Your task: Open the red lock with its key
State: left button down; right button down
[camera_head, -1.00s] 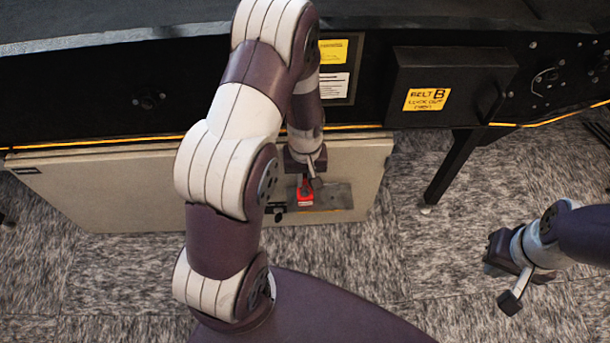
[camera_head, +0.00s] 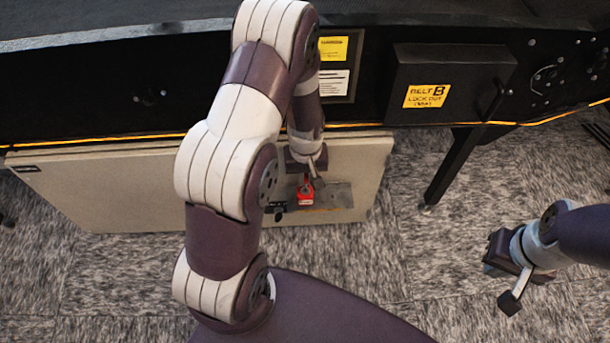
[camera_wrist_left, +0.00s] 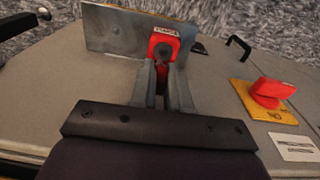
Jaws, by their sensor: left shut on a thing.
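The red lock (camera_head: 305,198) hangs at a grey metal plate (camera_head: 332,196) on the beige panel below the machine. In the left wrist view the lock (camera_wrist_left: 165,42) shows a pale label and a dark round spot on its face. My left gripper (camera_head: 307,180) is right at the lock. Its fingers (camera_wrist_left: 162,78) are shut on a small red piece just in front of the lock, seemingly the key; the fingers hide most of it. I cannot tell how deep it sits in the lock. My right gripper (camera_head: 520,283) hangs empty over the floor, far to the right.
A red rotary handle (camera_wrist_left: 270,92) on a yellow plate and a black handle (camera_wrist_left: 238,45) stand out from the panel (camera_wrist_left: 225,85). A black box (camera_head: 455,75) with a yellow Belt B label is on the machine's side. The carpet between the arms is clear.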

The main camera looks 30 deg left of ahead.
aim_at(305, 185)
pick_arm(q)
jog(key=shift+s+d+f+g, duration=0.25)
jog(key=shift+s+f+g, duration=0.15)
jog(key=shift+s+f, duration=0.65)
pick_arm(e)
jog(key=shift+f, duration=0.45)
pick_arm(q)
jog(key=shift+w+f, duration=0.4)
jog(key=shift+w, duration=0.05)
jog(key=shift+w+r, duration=0.1)
jog(key=shift+r, duration=0.05)
pick_arm(e)
jog(key=shift+w, duration=0.2)
pick_arm(q)
jog(key=shift+w+a, duration=0.1)
jog(key=shift+a, duration=0.05)
